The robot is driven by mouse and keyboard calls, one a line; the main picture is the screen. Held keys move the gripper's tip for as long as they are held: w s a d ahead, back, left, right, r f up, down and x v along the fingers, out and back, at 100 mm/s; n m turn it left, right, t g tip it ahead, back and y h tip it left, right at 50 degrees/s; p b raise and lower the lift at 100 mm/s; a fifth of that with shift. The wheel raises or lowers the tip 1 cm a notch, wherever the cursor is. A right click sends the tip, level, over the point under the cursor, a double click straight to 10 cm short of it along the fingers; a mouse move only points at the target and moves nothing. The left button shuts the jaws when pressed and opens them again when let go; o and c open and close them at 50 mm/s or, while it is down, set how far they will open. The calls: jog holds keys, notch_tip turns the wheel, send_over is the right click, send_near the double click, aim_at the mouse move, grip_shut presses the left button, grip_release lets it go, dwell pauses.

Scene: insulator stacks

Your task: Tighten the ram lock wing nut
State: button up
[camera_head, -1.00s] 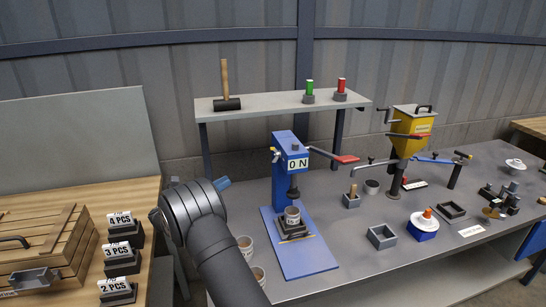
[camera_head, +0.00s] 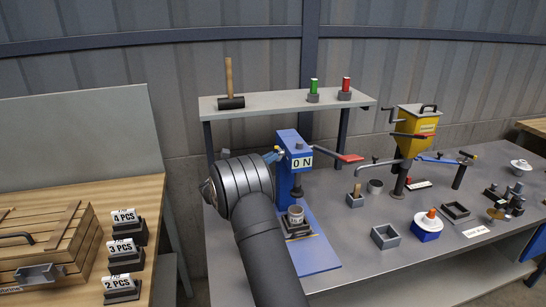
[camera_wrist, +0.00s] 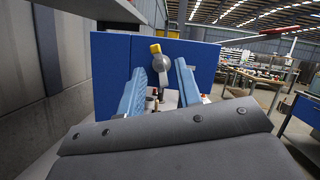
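On that side is a small grey fitting with a yellow tip (camera_wrist: 156,48), which looks like the ram lock wing nut. My gripper (camera_wrist: 160,70) has its two blue fingers apart, with the fitting seen in the gap between them; I cannot tell whether they touch it. In the head view my gripper (camera_head: 273,156) is at the press's upper left side, and the fitting is hard to make out there.
A shelf (camera_head: 290,101) behind the press holds a mallet (camera_head: 229,90) and green and red plungers. A red-handled lever (camera_head: 348,158) juts right from the press. A metal cup (camera_head: 295,214) sits under the ram. A yellow hopper (camera_head: 417,125) stands farther right.

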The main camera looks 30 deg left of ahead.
jog(key=shift+x, duration=0.85)
jog(key=shift+c, duration=0.4)
grip_shut()
jog(key=shift+m+h, duration=0.3)
jog(key=shift+m, duration=0.3)
jog(key=m+g+h, duration=0.1)
jog(key=m+g, duration=0.1)
jog(key=m, duration=0.2)
jog(key=m+g+h, duration=0.2)
jog(key=m, duration=0.3)
jog(key=m+g+h, duration=0.1)
jog(key=m+g, duration=0.1)
jog(key=m, duration=0.3)
jog(key=shift+w+a, duration=0.15)
jog(key=shift+a, duration=0.05)
jog(key=shift+m, duration=0.5)
